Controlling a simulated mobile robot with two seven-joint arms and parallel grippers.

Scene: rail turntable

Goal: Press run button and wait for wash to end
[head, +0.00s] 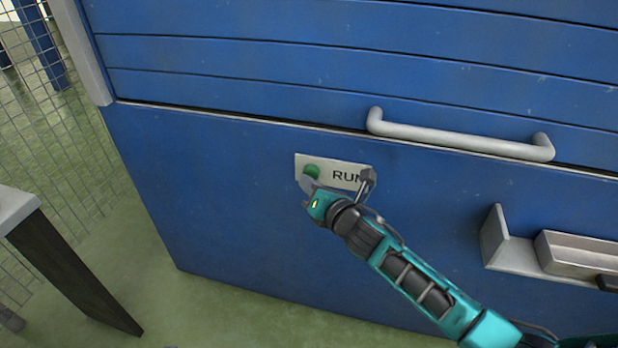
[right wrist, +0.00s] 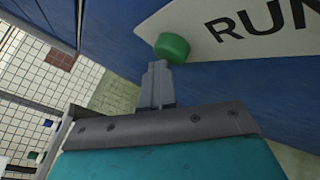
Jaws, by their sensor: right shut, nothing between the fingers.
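The green run button (head: 311,171) sits on a pale plate (head: 345,178) marked RUN, on the front of the blue washing machine (head: 230,200). In the right wrist view the button (right wrist: 172,47) stands out from the plate (right wrist: 240,25). My right gripper (head: 306,184) is shut and empty. Its fingertips (right wrist: 160,68) are right at the button's lower edge; I cannot tell whether they touch it. My left gripper is not in view.
A grey bar handle (head: 455,136) crosses the blue front above the plate. A metal bracket with a tray (head: 575,255) sticks out at the right. A table (head: 14,208) stands at the left, with wire fencing (head: 60,150) behind.

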